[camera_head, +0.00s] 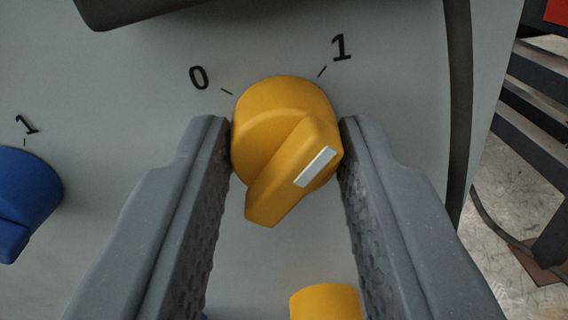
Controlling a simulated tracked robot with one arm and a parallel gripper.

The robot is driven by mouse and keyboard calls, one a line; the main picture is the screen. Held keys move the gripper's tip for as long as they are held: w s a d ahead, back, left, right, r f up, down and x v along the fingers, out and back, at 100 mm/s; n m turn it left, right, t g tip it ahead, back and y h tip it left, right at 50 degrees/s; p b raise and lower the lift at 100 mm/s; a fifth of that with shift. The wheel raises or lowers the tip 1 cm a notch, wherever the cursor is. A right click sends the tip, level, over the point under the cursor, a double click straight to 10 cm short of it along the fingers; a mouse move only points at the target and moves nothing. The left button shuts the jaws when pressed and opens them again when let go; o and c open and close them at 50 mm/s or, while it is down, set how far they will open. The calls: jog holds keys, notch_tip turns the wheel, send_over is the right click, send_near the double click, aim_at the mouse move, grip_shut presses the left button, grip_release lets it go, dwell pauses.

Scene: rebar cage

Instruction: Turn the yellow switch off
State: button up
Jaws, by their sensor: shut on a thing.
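The yellow switch (275,115) is a round knob with a raised ridge handle, mounted on a grey panel (130,70). The ridge slants from lower left to upper right. Its white stripe lies on the right part of the ridge and slants up toward the right, on the side of the "1" mark (341,47). The "0" mark (199,77) is at the knob's upper left. My gripper (285,140) has one grey finger on each side of the knob and is shut on it.
A blue knob (25,200) is at the left edge, with its own "1" mark above it. Another yellow part (326,303) shows below, between my fingers. A dark panel edge (460,100) runs down the right, with dark bars (535,95) and pale floor beyond.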

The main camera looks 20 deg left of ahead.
jog(key=shift+d, duration=0.1)
jog(key=n, duration=0.4)
jog(key=n+b, duration=0.2)
jog(key=n, duration=0.2)
jog(key=shift+f+n, duration=0.1)
jog(key=shift+n, duration=0.3)
jog(key=n+b, duration=0.2)
jog(key=n, duration=0.2)
jog(key=shift+f+n+y, duration=0.15)
jog(key=shift+n+y, duration=0.25)
jog(key=shift+n+b, duration=1.35)
jog(key=shift+n, duration=1.05)
jog(key=o, duration=1)
jog(key=shift+c, duration=0.2)
